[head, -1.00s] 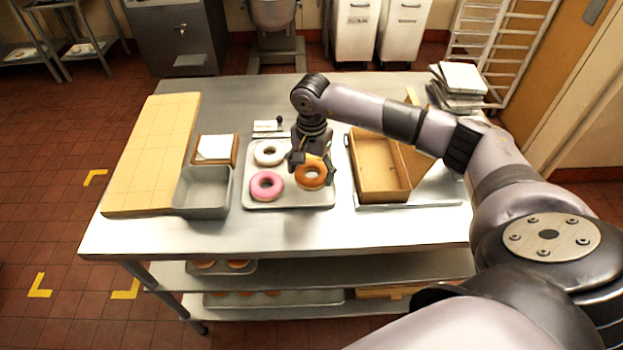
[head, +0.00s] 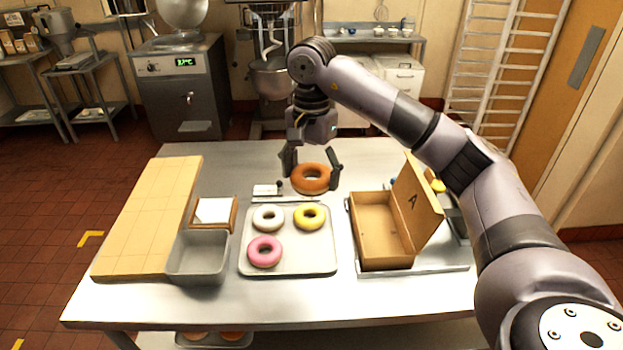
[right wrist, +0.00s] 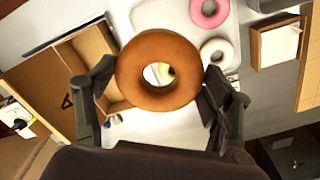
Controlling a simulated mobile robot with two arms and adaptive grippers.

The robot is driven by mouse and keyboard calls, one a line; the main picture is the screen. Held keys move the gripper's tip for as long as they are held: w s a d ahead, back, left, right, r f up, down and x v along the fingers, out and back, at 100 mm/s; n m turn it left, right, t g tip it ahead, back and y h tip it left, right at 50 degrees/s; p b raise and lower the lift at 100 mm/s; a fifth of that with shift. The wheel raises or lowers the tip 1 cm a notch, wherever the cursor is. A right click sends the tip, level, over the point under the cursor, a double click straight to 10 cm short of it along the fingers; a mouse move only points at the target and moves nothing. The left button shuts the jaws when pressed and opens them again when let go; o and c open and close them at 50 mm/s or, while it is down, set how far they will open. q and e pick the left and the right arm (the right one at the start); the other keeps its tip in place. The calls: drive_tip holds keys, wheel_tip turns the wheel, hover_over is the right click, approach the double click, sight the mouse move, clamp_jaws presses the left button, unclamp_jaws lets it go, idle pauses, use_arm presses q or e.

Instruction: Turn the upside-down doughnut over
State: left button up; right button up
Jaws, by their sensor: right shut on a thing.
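The brown doughnut (head: 311,188) is held by my right gripper (head: 312,172) in the air above the far part of the tray. In the head view a plain brown face and side show, with no glaze visible. In the right wrist view the doughnut (right wrist: 158,98) fills the space between the two fingers of the right gripper (right wrist: 158,88), which press on its opposite sides. A white doughnut (head: 268,217), a yellow one (head: 309,216) and a pink one (head: 265,251) lie on the grey tray (head: 300,262). My left gripper is not in view.
An open cardboard box (head: 376,232) marked A stands right of the tray. A grey bin (head: 198,257), a small wooden box with white content (head: 214,212) and a tiled wooden board (head: 148,220) are at the left. The tray's front right is clear.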

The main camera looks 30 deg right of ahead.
wheel_tip(320, 180, up, 6)
drive_tip(key=p, duration=0.4)
idle(0.4)
